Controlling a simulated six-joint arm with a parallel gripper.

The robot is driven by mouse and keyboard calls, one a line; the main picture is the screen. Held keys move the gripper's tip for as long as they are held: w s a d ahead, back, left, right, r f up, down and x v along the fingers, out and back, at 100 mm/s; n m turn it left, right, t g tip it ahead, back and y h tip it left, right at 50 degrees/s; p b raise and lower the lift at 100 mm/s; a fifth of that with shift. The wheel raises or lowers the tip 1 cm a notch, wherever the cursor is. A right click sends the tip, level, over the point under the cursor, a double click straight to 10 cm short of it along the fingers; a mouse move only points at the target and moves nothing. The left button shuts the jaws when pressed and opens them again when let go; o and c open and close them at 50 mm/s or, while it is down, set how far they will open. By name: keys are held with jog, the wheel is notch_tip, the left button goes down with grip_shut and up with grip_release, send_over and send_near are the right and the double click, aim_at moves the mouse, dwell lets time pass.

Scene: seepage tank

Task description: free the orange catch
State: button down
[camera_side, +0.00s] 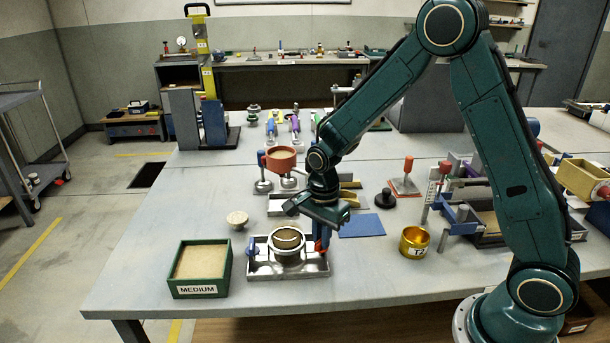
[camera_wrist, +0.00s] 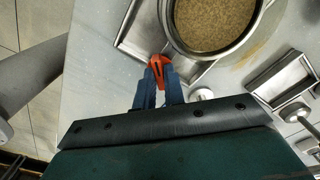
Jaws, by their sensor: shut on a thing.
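The orange catch (camera_wrist: 158,64) shows in the wrist view at the edge of a metal ring filled with brown grains (camera_wrist: 214,22). My gripper (camera_wrist: 160,80) has its two blue fingers closed on the catch, one on each side. In the side view my gripper (camera_side: 323,236) reaches down at the right of the ring (camera_side: 288,254), and a bit of the orange catch (camera_side: 318,246) shows low by the fingers. The ring stands upright in a shallow metal tray (camera_side: 300,272). The fingers hide part of the catch, so whether it is still hooked cannot be told.
A green box labelled MEDIUM (camera_side: 202,270) stands left of the tray. A gold cup labelled T2 (camera_side: 414,242) is to the right. A blue mat (camera_side: 362,226) lies behind. A blue part (camera_side: 251,246) sits at the tray's left end. The front bench edge is clear.

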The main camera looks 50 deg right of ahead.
jog(key=n, duration=0.4)
jog(key=shift+n, duration=0.3)
jog(key=n, duration=0.4)
dwell(0.4)
jog(key=c, duration=1.5)
grip_release()
jog(key=shift+r, duration=0.1)
jog(key=shift+r, duration=6.85)
